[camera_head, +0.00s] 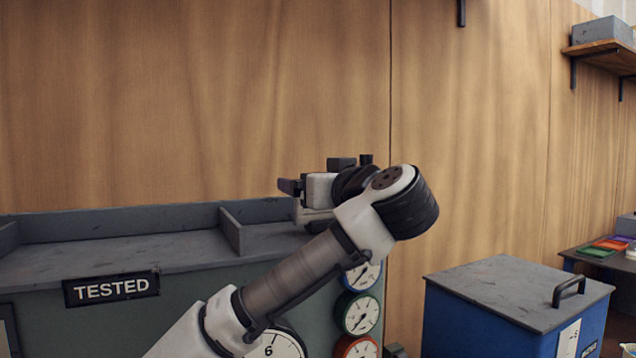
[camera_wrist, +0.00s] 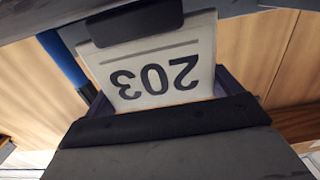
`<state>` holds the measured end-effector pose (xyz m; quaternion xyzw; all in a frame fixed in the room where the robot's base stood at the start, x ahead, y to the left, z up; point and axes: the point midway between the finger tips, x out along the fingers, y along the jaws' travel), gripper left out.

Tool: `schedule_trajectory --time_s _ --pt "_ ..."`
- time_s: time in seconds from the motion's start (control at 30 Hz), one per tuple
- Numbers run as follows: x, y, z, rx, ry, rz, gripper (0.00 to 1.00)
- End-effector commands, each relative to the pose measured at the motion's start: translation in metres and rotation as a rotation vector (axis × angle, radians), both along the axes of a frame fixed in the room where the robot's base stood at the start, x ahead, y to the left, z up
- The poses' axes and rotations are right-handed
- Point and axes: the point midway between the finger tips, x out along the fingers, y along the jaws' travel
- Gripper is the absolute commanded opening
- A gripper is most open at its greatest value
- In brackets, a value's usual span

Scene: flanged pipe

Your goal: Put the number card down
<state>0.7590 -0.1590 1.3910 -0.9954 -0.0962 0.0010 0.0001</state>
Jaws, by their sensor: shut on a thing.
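The number card (camera_wrist: 157,75) is white with a dark printed "203", upside down in the wrist view. It sits between the dark fingers of my gripper (camera_head: 291,198), which is shut on it. The upper finger covers part of the card's top edge. In the head view my gripper is above the right end of the grey bench top with the "TESTED" sign (camera_head: 111,288). I cannot make out the card there, nor tell whether it touches the bench top.
The grey bench top (camera_head: 110,250) has a raised rim and a divider (camera_head: 231,232); its left part is clear. Round gauges (camera_head: 359,314) are on the front below my arm. A blue box (camera_head: 490,325) with a grey handled lid stands at right. A wooden wall is behind.

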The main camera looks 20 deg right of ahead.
Motion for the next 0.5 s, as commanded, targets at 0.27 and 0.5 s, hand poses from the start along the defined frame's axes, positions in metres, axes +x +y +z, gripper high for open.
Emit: schedule_trajectory --time_s 0.27,0.5 --pt "-0.0002 -0.0002 -0.0025 -0.001 0.000 0.000 0.68" --pt "-0.0003 -0.0002 -0.0050 0.000 0.000 0.000 1.00"
